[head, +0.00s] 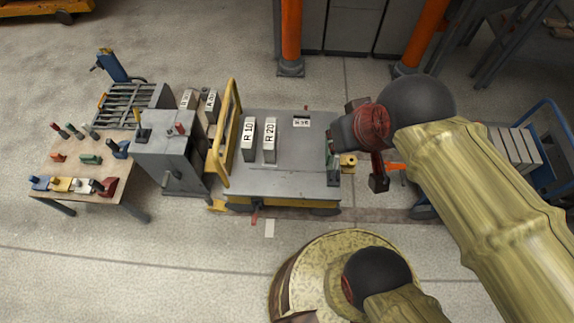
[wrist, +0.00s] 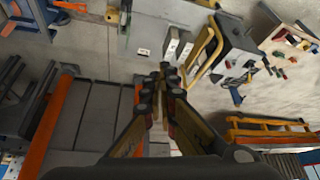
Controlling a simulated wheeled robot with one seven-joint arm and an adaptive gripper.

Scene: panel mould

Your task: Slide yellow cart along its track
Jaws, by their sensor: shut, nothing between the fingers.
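The yellow cart (head: 290,182) has a flat grey deck, a yellow lower frame and a yellow push handle (head: 222,140) at its left end. It stands in the middle of the head view. It also shows at the top of the wrist view (wrist: 150,14), with its handle (wrist: 204,50) to the right. My gripper (head: 334,152) is over the right end of the deck in the head view; its height above it is hard to tell. In the wrist view my gripper (wrist: 170,76) is shut and empty, its fingertips together. Any track under the cart is mostly hidden.
A grey cabinet (head: 168,160) and a tool table (head: 75,165) are at left. Orange posts (head: 291,35) stand behind. A blue-framed cart (head: 515,147) is at right.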

